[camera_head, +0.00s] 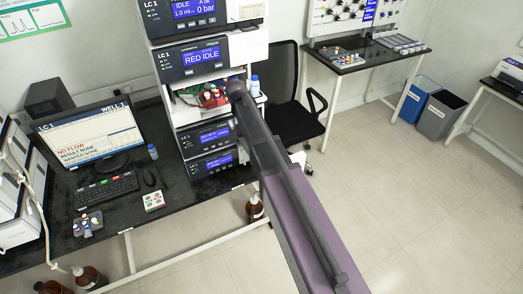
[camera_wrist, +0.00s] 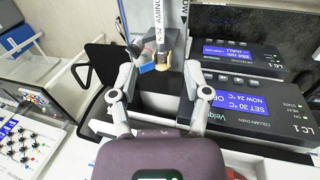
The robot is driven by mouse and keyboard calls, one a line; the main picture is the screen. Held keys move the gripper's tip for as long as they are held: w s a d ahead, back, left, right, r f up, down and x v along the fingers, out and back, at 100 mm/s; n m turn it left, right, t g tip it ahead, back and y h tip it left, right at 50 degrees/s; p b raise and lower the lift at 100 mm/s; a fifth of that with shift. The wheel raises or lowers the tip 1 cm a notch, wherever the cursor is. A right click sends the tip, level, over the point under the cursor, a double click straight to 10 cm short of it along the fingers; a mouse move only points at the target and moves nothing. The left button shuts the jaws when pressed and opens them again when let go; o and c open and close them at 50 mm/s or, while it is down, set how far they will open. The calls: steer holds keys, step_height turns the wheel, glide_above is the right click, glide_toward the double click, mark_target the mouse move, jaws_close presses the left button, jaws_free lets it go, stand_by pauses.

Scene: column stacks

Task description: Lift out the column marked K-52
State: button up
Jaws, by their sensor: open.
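In the wrist view a pale upright column (camera_wrist: 159,28) carries dark lettering that seems to read "52 AMINO"; part of the marking is unclear. Its lower end is near a blue piece (camera_wrist: 147,68) and a tan piece. My gripper (camera_wrist: 164,62) is open, with one finger on each side of the picture and the column beyond and between the tips. I cannot tell whether either finger touches it. In the head view my gripper (camera_head: 238,88) is at the right of an open bay in the instrument stack (camera_head: 205,60); the arm hides the column there.
Red parts (camera_head: 212,97) sit in the open bay. The column oven front (camera_wrist: 250,100) is close on the right in the wrist view. A monitor (camera_head: 90,137) and keyboard (camera_head: 106,190) stand on the bench. A black chair (camera_head: 290,115) is behind the arm.

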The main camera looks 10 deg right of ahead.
steer(key=b+x, duration=0.8)
steer(key=shift+d+f, duration=0.2)
steer(key=shift+f, duration=0.15)
stand_by(0.4)
steer(key=shift+f+b, duration=0.15)
steer(key=shift+b, duration=0.15)
steer(key=shift+b+x, duration=2.4)
steer(key=shift+x, duration=0.1)
steer(key=shift+s+d, duration=0.1)
steer(key=shift+s, duration=0.1)
jaws_close()
